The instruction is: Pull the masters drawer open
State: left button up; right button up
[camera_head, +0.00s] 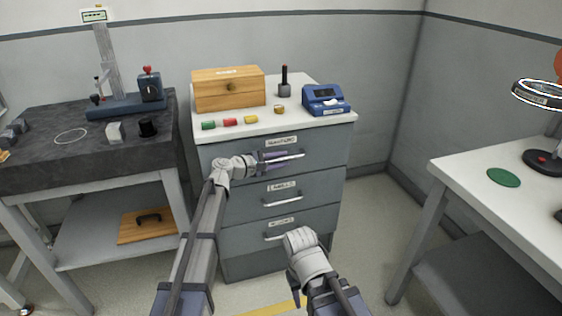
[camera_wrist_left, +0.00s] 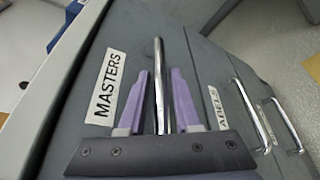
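The masters drawer (camera_head: 325,146) is the top drawer of the grey cabinet and looks closed, its front flush with those below. Its label reads MASTERS in the left wrist view (camera_wrist_left: 106,86). Its metal bar handle (camera_wrist_left: 159,85) runs between the two purple fingers of my left gripper (camera_wrist_left: 160,100). The fingers are apart, with a narrow gap seeming to show beside the bar. In the head view my left gripper (camera_head: 275,160) is at the drawer front and partly covers the handle. My right arm is low in front of the cabinet; its fingers do not show.
Two more drawers with bar handles (camera_head: 282,200) lie below. On the cabinet top (camera_head: 305,125) stand a wooden box (camera_head: 228,90), a blue device (camera_head: 326,100) and small coloured blocks. A dark bench (camera_head: 60,170) stands left, a white table (camera_head: 480,180) right. Floor shows between cabinet and table.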

pick_arm(q)
jog(key=shift+c, duration=0.3)
grip_shut()
dwell(1.1)
